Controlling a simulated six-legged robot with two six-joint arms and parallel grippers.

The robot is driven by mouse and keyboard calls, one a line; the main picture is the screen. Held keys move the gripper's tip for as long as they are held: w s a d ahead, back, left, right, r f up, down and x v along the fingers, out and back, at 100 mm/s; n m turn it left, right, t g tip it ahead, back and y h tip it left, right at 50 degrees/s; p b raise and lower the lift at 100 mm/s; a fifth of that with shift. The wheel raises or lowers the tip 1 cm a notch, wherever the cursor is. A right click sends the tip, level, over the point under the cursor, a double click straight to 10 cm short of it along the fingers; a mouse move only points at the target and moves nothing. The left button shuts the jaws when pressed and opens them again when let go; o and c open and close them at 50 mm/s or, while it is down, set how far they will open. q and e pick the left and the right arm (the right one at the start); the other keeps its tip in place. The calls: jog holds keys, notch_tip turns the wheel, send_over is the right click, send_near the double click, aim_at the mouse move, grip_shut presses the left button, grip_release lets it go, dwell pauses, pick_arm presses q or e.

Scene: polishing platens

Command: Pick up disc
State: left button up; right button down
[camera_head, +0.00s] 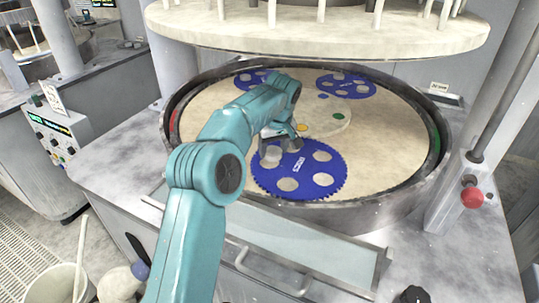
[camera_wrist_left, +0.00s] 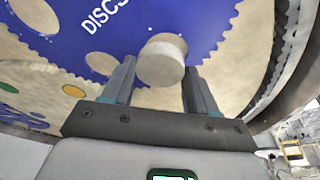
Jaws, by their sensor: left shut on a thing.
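My left gripper (camera_head: 284,143) is over the front blue toothed carrier (camera_head: 302,167) on the round platen. In the left wrist view, a small round grey-beige disc (camera_wrist_left: 163,58) sits between the two fingers of the left gripper (camera_wrist_left: 160,70), and the gripper is shut on it. The blue carrier (camera_wrist_left: 105,50) with white "DISCS" lettering lies behind the disc in that view. In the head view, the gripper and wrist hide most of the held disc. Pale round spots show in the carrier's openings. My right gripper is not in view.
Two more blue carriers, one at the right (camera_head: 347,86) and one partly hidden behind my arm (camera_head: 247,79), lie farther back on the platen (camera_head: 385,150). A raised rim surrounds it. A large upper plate (camera_head: 330,33) hangs above the back. A red knob (camera_head: 472,197) stands at right.

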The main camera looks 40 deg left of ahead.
pick_arm(q)
jog(key=w+d, duration=0.1)
jog(key=d, duration=0.4)
jog(key=w+d+b, duration=0.1)
jog(key=w+d, duration=0.1)
jog(key=d, duration=0.3)
jog(key=w+d, duration=0.2)
jog(key=d, duration=0.3)
jog(key=shift+w+d+b, duration=0.1)
jog(key=shift+d+b, duration=0.25)
jog(key=shift+d, duration=0.2)
